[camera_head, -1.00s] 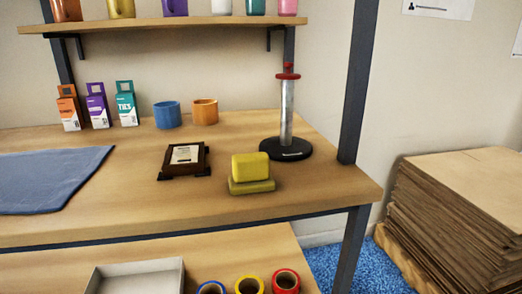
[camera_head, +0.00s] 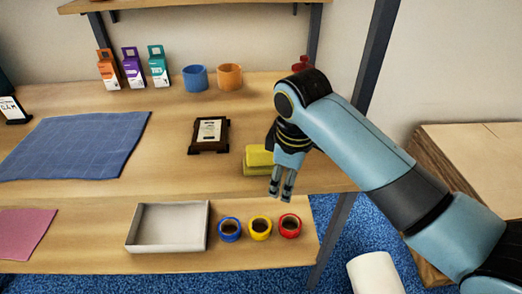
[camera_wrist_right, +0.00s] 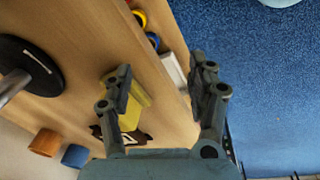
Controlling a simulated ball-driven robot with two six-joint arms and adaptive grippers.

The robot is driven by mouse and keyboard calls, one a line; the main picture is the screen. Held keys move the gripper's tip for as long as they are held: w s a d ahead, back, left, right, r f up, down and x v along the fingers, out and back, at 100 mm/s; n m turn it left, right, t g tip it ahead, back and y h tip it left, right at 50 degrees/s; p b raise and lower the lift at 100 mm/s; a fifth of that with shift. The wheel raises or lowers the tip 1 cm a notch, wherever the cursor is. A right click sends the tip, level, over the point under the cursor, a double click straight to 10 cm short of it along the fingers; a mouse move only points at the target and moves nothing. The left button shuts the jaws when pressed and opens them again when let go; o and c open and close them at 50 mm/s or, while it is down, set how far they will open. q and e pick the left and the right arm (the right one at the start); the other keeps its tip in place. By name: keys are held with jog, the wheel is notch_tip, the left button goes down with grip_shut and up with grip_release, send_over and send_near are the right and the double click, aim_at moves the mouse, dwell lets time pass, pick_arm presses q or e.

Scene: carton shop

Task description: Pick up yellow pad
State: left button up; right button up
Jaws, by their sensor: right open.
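My left gripper is not in view.
A dark plaque (camera_head: 209,135) stands left of the pad. A black round stand base (camera_wrist_right: 28,65) shows in the wrist view. A grey tray (camera_head: 168,227) and coloured tape rolls (camera_head: 260,228) are on the lower shelf. A dark post (camera_head: 372,60) rises at the right.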

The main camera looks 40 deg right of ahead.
aim_at(261, 147)
jog(key=w+r+n, duration=0.1)
jog(key=w+r, duration=0.2)
jog(key=w+r+n+p, duration=0.1)
jog(key=w+r+n, duration=0.1)
jog(key=w+r, duration=0.1)
jog(key=w+r+n+g, duration=0.1)
jog(key=w+r, duration=0.2)
jog(key=w, duration=0.2)
jog(key=shift+d+r+n+y+p, duration=0.1)
jog(key=shift+d+n+y+p, duration=0.2)
jog(key=shift+n+p, duration=0.1)
jog(key=shift+w, duration=0.2)
notch_tip(261, 147, down, 5)
jog(key=shift+r, duration=0.15)
jog(key=f, duration=0.5)
jog(key=shift+s+d+f+p, duration=0.2)
jog(key=shift+d+f+p, duration=0.1)
jog(key=shift+d, duration=0.05)
grip_shut()
jog(key=shift+r, duration=0.1)
notch_tip(261, 147, up, 4)
jog(key=shift+s+r, duration=0.1)
jog(key=shift+r, duration=0.05)
jog(key=s+a+r, duration=0.1)
jog(key=s+r, duration=0.5)
jog(key=s, duration=0.5)
jog(key=shift+s+a+r, duration=0.25)
jog(key=shift+a+r, duration=0.05)
jog(key=shift+r, duration=0.05)
